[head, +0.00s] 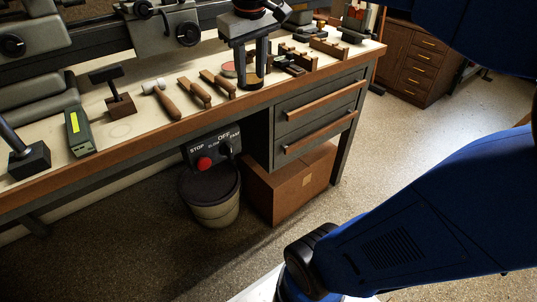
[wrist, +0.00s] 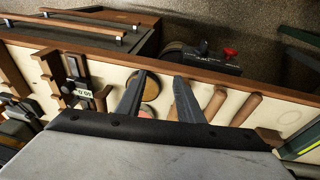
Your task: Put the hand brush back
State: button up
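My gripper (head: 250,80) hangs over the workbench with its two dark fingers apart. In the wrist view the gripper (wrist: 160,78) is open, with a round brown tin (wrist: 148,86) and a reddish disc seen between the fingers. No brush is held. Two wooden-handled tools, one (head: 194,93) and another (head: 217,83), lie on the bench just left of the gripper in the head view. Wooden handles also show right of the fingers in the wrist view (wrist: 215,105). Either may be the hand brush; bristles are too small to tell.
A wooden-handled hammer (head: 163,100), a block with a dark T-shaped top (head: 119,102) and a green box (head: 79,132) lie further left. Wooden racks (head: 300,58) stand right. A STOP switch box (head: 213,150), bin (head: 211,205) and brown box (head: 292,187) are below. Floor at right is open.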

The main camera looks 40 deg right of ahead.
jog(key=s+a+f+t, duration=0.1)
jog(key=s+a+f, duration=0.1)
jog(key=s+f, duration=0.5)
jog(key=s+a+f+t+y, duration=0.1)
jog(key=s+a+f, duration=0.1)
jog(key=s+f, duration=0.5)
notch_tip(320, 180, down, 2)
jog(key=shift+a+f+m, duration=0.2)
jog(key=shift+a+m, duration=0.1)
jog(key=shift+a, duration=0.05)
